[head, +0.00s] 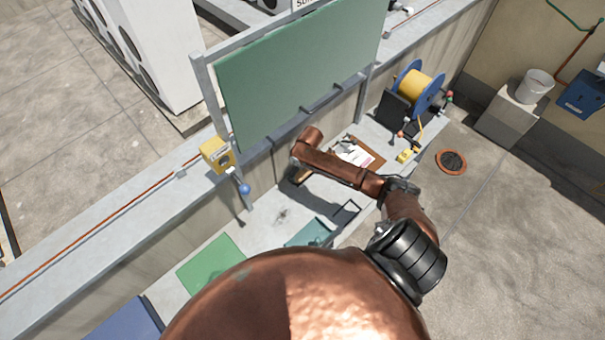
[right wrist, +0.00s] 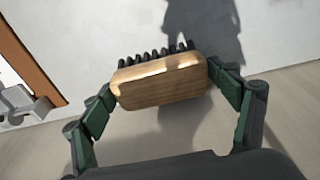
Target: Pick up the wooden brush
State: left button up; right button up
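The wooden brush (right wrist: 160,80) shows in the right wrist view, its pale wooden back towards the camera and its short black bristles along the upper side. The green-padded fingers of my right gripper (right wrist: 161,84) close on its two ends and appear to touch it. I cannot tell surely whether the brush is clear of the surface. In the head view my copper right arm reaches over the bench, and its gripper (head: 300,177) is mostly hidden beneath the wrist. My left gripper is not in view.
A green board (head: 300,75) stands behind the bench, with a yellow box (head: 217,154) at its left post. A clipboard (head: 370,152), a hose reel (head: 418,85), a teal tray (head: 309,232) and a green mat (head: 211,264) surround the arm. Bare bench lies left of the gripper.

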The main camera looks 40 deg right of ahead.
jog(key=c, duration=0.8)
jog(key=shift+r, duration=0.4)
notch_tip(320, 180, up, 2)
jog(key=shift+r, duration=0.25)
jog(key=s+a+r, duration=0.7)
jog(key=s+r, duration=0.2)
jog(key=s, duration=0.3)
jog(key=shift+r+b, duration=0.35)
